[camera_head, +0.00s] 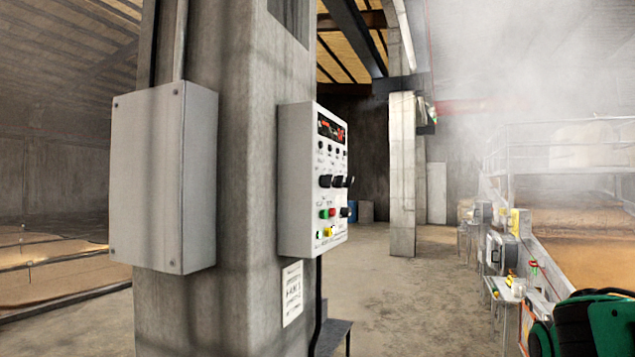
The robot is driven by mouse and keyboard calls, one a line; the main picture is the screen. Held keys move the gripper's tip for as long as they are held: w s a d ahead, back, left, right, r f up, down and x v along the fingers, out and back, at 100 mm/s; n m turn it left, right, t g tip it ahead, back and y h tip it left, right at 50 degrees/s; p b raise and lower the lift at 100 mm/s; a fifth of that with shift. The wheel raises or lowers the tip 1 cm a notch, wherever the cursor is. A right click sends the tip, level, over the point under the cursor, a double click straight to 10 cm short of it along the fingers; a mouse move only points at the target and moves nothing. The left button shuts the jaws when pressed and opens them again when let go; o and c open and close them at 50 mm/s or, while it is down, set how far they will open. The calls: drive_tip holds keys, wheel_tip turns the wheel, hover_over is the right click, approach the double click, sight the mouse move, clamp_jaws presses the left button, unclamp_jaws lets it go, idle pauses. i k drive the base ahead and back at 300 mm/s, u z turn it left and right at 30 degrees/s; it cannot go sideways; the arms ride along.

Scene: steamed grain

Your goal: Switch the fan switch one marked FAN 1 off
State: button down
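A white control panel (298,190) is mounted on the right-hand face of a concrete pillar and is seen at a steep angle. Its front has a dark display with red digits (331,130) at the top. Below are small knobs, larger black switches (325,181), and green, red and yellow buttons (328,213). The labels are too small to read, so I cannot tell which switch is marked FAN 1 or how it is set. My gripper is not in view.
The concrete pillar (250,120) stands close in front, with a plain grey box (160,180) on its left. A small dark stand (333,335) is at its foot. Open floor (390,300) lies to the right, before steaming grain beds (590,260) with equipment along their edge.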

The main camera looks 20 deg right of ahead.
sight(324, 181)
drive_tip(key=z, duration=0.05)
drive_tip(key=i, duration=0.9)
